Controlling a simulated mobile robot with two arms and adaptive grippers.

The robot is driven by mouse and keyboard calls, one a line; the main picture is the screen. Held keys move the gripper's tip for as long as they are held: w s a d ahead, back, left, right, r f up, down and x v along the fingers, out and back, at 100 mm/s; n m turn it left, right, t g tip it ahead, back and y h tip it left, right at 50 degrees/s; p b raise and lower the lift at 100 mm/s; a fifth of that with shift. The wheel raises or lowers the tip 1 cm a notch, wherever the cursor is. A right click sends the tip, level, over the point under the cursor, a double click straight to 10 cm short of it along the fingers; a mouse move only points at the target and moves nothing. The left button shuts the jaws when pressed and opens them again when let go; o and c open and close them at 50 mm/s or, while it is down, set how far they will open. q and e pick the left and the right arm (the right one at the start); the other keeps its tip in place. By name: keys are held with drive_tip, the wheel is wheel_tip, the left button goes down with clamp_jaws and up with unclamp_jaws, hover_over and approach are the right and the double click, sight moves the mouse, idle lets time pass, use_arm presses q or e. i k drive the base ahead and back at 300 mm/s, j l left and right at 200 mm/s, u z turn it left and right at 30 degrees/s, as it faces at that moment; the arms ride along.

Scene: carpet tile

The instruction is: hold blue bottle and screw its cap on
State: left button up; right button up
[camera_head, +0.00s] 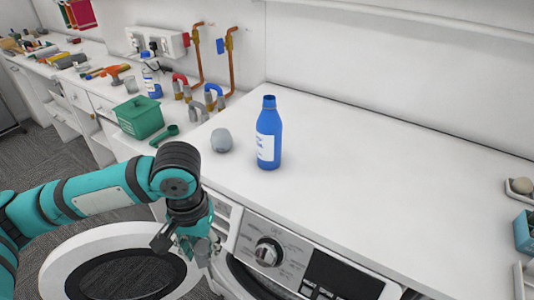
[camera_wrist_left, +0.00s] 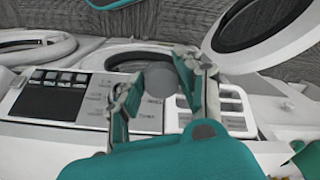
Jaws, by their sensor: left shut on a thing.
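The blue bottle (camera_head: 268,135) stands upright on the white counter, with a white label and no cap seen on its neck. My left gripper (camera_head: 190,246) is low in front of the counter, near the washing machine's drawer and apart from the bottle. In the left wrist view, my left gripper (camera_wrist_left: 165,78) has a grey round thing (camera_wrist_left: 162,78) between its fingertips and is shut on it. I cannot tell whether this is the cap. The bottle is not seen in the wrist view. My right gripper is not in view.
A grey rounded object (camera_head: 221,141) sits on the counter left of the bottle. The washing machine's knob (camera_head: 268,252) is below the counter edge, and its white round door (camera_head: 65,260) stands open. A green basket (camera_head: 140,117) is further left.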

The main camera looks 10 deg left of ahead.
sight(269, 125)
drive_tip(key=j+z, duration=0.15)
drive_tip(key=j, duration=0.25)
drive_tip(key=k+j+z, duration=0.15)
drive_tip(key=j, duration=0.2)
drive_tip(key=j+z, duration=0.15)
drive_tip(key=j, duration=0.25)
drive_tip(key=k+j+z, duration=0.15)
drive_tip(key=j, duration=0.2)
drive_tip(key=k+j+z, duration=0.15)
drive_tip(key=j, duration=0.2)
drive_tip(key=i, duration=0.05)
